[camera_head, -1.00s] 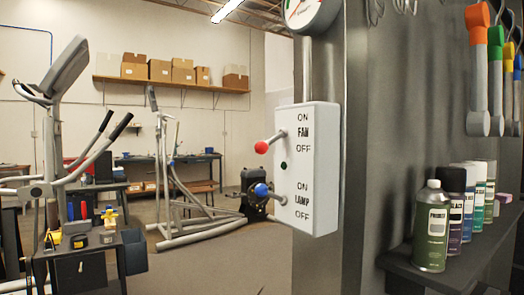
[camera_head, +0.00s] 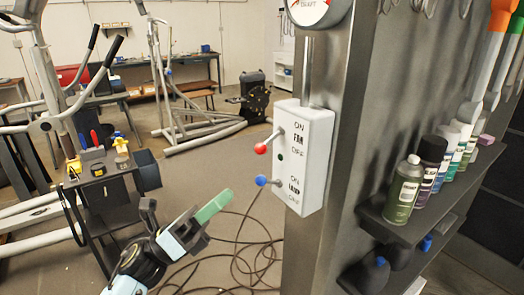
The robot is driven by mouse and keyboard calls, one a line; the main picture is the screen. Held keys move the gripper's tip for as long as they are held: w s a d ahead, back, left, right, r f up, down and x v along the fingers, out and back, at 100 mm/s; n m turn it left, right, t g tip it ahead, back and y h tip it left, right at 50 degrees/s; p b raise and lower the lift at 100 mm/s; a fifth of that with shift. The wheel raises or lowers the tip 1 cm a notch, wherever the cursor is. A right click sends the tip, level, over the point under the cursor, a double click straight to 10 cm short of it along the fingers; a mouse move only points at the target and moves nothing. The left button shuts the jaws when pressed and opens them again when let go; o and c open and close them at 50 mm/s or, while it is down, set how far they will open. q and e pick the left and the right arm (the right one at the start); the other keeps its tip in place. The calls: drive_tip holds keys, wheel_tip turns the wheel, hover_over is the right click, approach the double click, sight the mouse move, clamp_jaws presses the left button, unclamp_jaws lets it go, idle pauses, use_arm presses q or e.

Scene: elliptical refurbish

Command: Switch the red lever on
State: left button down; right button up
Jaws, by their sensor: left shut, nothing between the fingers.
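A white switch box (camera_head: 308,160) is fixed to the metal column. Its upper lever has a red knob (camera_head: 261,148) and sits beside the FAN label, between ON and OFF. The lever sticks out to the left with its knob a little below its pivot. The lower lever, beside the LAMP label, has a blue knob (camera_head: 262,181). My left gripper (camera_head: 214,206), with green fingers, is shut and empty. It is below and left of both levers in the picture, apart from the box. My right gripper is not in view.
A gauge (camera_head: 318,8) is above the box. A shelf (camera_head: 400,228) with several spray cans (camera_head: 404,190) juts out right of the column. Dark cables (camera_head: 240,262) lie on the floor. A black tool stand (camera_head: 110,188) and exercise machines are at left. The space left of the levers is clear.

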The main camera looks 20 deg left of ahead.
sight(270, 141)
use_arm(q)
drive_tip(key=p+x, duration=0.3)
drive_tip(key=x, duration=0.7)
drive_tip(key=shift+p, duration=0.35)
drive_tip(key=shift+w, duration=0.1)
